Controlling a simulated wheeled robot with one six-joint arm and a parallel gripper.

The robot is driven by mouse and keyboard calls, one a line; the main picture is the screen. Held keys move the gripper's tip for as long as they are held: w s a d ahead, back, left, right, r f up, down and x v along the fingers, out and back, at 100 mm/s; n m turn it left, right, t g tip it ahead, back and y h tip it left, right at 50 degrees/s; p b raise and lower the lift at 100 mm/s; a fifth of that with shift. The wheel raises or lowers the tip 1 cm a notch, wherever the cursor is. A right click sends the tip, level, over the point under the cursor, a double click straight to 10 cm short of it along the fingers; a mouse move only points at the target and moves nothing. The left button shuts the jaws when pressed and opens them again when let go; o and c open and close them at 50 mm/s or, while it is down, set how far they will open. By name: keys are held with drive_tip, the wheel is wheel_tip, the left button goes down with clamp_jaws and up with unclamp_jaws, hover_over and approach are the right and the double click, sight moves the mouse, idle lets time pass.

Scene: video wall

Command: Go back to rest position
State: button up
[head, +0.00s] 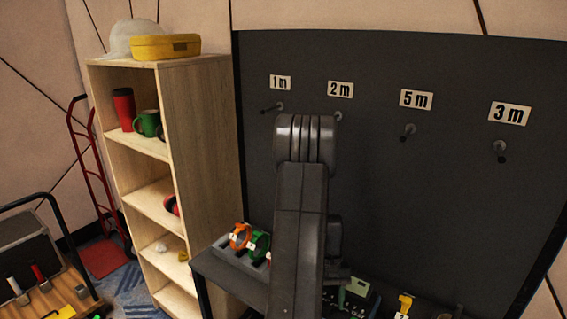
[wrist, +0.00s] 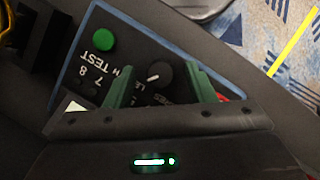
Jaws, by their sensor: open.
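My gripper (wrist: 160,82) shows in the wrist view as two greenish fingers standing apart, with nothing held between them. Behind the fingers is a dark test panel (wrist: 128,62) with a green button, a dark knob and upside-down lettering that includes "TEST". I cannot tell whether the fingers touch the panel. In the head view my raised arm fills the middle, in front of the dark wall board (head: 380,190), and the gripper's fingers cannot be made out there.
A wooden shelf (head: 205,130) stands at left, with a yellow case (head: 165,47) on top. A dark bench (head: 230,275) with orange and green coiled items is below the board. A red hand truck (head: 85,175) and a cart (head: 60,270) are further left. Patterned carpet shows.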

drive_tip(key=n, duration=0.2)
drive_tip(key=n+h, duration=0.1)
drive_tip(key=n, duration=0.1)
drive_tip(key=shift+a+h, duration=0.2)
drive_tip(key=shift+h, duration=0.1)
drive_tip(key=n+t+h, duration=0.1)
drive_tip(key=n, duration=0.3)
drive_tip(key=shift+s+n, duration=0.15)
drive_tip(key=shift+n, duration=0.15)
drive_tip(key=shift+v, duration=0.85)
drive_tip(key=shift+a+r+h, duration=0.15)
drive_tip(key=shift+r+h, duration=0.15)
drive_tip(key=shift+r, duration=0.05)
